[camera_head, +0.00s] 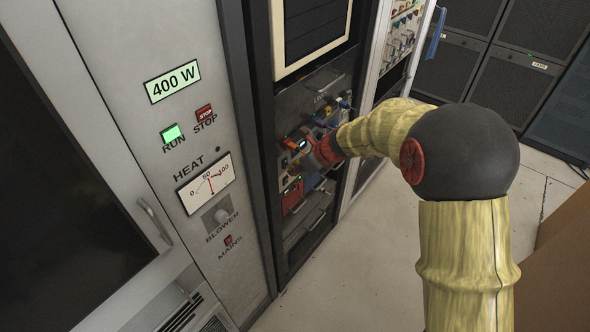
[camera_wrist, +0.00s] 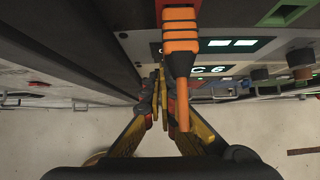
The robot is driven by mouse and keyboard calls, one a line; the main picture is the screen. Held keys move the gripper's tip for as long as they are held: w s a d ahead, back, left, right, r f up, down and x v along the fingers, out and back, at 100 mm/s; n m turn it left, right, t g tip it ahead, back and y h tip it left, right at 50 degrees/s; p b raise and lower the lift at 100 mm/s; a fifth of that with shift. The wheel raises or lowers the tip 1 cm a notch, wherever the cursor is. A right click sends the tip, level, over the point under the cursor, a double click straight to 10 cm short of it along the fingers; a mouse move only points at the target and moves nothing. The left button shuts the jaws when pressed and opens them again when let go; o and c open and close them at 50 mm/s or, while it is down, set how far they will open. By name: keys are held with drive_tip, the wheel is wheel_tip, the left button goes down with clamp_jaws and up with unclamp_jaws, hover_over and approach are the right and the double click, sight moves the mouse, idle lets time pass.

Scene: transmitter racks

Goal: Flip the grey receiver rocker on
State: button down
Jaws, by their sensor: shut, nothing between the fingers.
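My gripper (camera_wrist: 160,78) is shut and empty, its tips close to the rack's front panel in the wrist view. In the head view my gripper (camera_head: 312,160) reaches the middle of the dark equipment rack (camera_head: 318,80), and its tips are hard to make out there. I cannot pick out the grey receiver rocker in either view; it may be hidden by my gripper or the orange part. Whether the tips touch the panel, I cannot tell.
An orange-and-black handle-like part (camera_wrist: 181,45) stands out just right of my fingers. Dark knobs (camera_wrist: 301,60) and lit green displays (camera_wrist: 232,43) lie further right. The grey 400 W cabinet (camera_head: 165,50) stands left of the rack. The pale floor (camera_head: 370,265) is clear in front.

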drive_tip(key=shift+w+a+f, duration=0.1)
drive_tip(key=shift+a, duration=0.05)
drive_tip(key=shift+r+p, duration=0.85)
drive_tip(key=shift+p, duration=0.1)
